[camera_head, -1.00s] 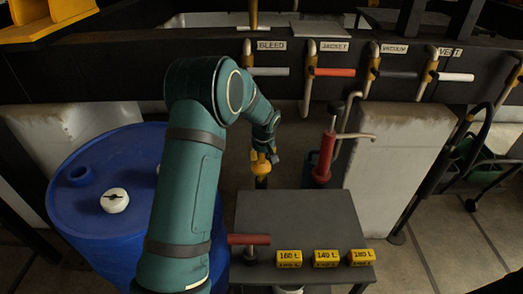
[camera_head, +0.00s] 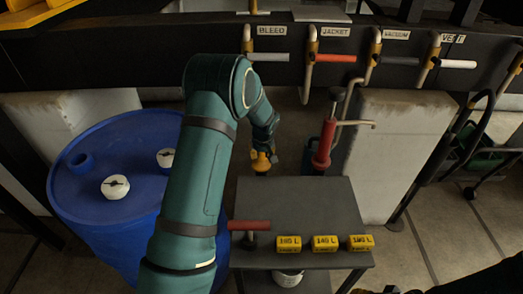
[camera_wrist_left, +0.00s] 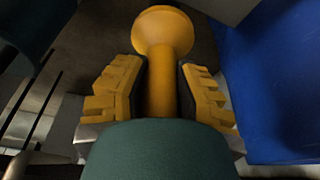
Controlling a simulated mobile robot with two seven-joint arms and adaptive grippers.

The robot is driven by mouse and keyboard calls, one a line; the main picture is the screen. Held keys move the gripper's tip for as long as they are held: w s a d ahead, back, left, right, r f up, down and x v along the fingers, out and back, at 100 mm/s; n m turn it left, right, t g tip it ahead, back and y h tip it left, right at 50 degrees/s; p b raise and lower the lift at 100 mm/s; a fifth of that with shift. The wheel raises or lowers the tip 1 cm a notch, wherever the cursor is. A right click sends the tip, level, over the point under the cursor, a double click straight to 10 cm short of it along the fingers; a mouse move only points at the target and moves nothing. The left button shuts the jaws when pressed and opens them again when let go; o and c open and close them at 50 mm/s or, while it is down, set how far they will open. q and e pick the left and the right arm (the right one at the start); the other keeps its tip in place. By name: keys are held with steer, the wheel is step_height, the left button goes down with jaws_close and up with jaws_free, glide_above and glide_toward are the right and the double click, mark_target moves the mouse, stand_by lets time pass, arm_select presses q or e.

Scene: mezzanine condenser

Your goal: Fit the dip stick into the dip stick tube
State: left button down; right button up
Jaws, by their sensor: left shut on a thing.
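My left gripper (camera_head: 262,164) is low behind the dark table's far left corner, right of the blue drum. In the left wrist view its yellow finger pads (camera_wrist_left: 160,95) are closed on both sides of a yellow stem with a round flared end, which I take to be the dip stick (camera_wrist_left: 163,32). Its far part is hidden. I cannot make out the dip stick tube for certain. Dark parts with a bit of yellow at the lower right edge seem to be my right gripper (camera_head: 388,290), mostly cut off.
The blue drum (camera_head: 84,205) with white caps stands left. The dark table (camera_head: 300,208) carries several yellow litre blocks (camera_head: 325,243) and a red-handled fitting (camera_head: 250,227). A red pump (camera_head: 323,145) stands behind it. Labelled valves line the beam (camera_head: 200,50).

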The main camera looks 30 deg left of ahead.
stand_by(0.3)
arm_select(q)
steer(key=c, duration=0.7)
jaws_free()
steer(key=shift+c, duration=0.2)
steer(key=v, duration=1.2)
